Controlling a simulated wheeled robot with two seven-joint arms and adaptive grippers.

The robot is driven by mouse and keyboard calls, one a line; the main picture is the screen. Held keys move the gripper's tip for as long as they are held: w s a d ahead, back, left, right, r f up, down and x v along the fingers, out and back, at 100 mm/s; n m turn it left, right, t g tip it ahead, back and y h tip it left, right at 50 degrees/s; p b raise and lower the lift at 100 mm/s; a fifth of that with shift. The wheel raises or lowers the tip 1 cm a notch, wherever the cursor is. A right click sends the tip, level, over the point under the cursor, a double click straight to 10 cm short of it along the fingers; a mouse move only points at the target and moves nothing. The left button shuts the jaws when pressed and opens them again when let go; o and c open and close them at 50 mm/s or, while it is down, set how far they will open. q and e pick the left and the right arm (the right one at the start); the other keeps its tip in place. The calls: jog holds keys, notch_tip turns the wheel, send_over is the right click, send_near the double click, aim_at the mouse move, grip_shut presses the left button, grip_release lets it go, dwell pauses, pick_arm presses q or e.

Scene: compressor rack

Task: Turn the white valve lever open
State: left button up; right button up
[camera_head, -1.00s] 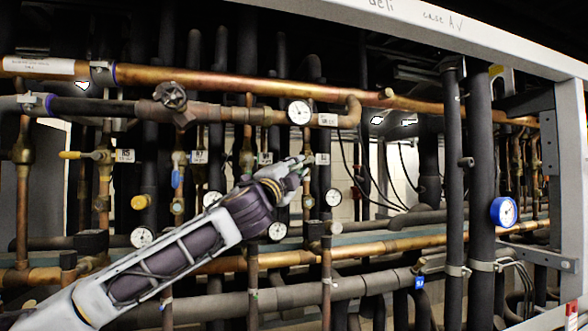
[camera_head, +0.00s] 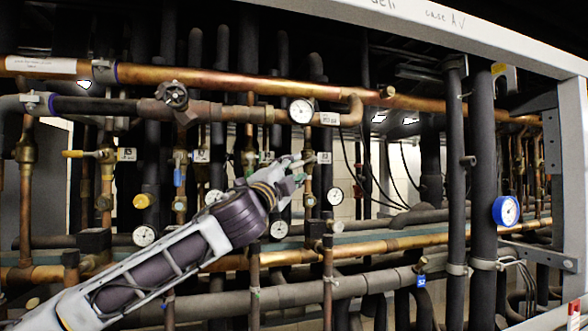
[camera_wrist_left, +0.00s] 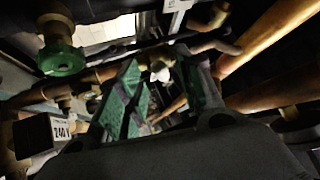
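My left gripper (camera_head: 293,175) reaches in from the left among the upright copper pipes, below the round white gauge at the top middle. In the left wrist view its two green-padded fingers (camera_wrist_left: 167,95) stand apart. A small rounded white piece, apparently the tip of the white valve lever (camera_wrist_left: 160,73), shows between and beyond the fingertips. I cannot tell whether either finger touches it. In the head view the lever is hard to separate from the pale fingers. The lever's pivot and angle are not clear. My right gripper is not in view.
A copper pipe (camera_head: 220,80) runs across above the gripper. A white gauge (camera_head: 301,111) and a dark handwheel (camera_head: 173,95) sit under it. A yellow lever (camera_head: 76,154) is at the left. A green knob (camera_wrist_left: 61,57) shows beside the fingers in the wrist view.

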pick_arm(q)
jog(key=shift+v, duration=2.25)
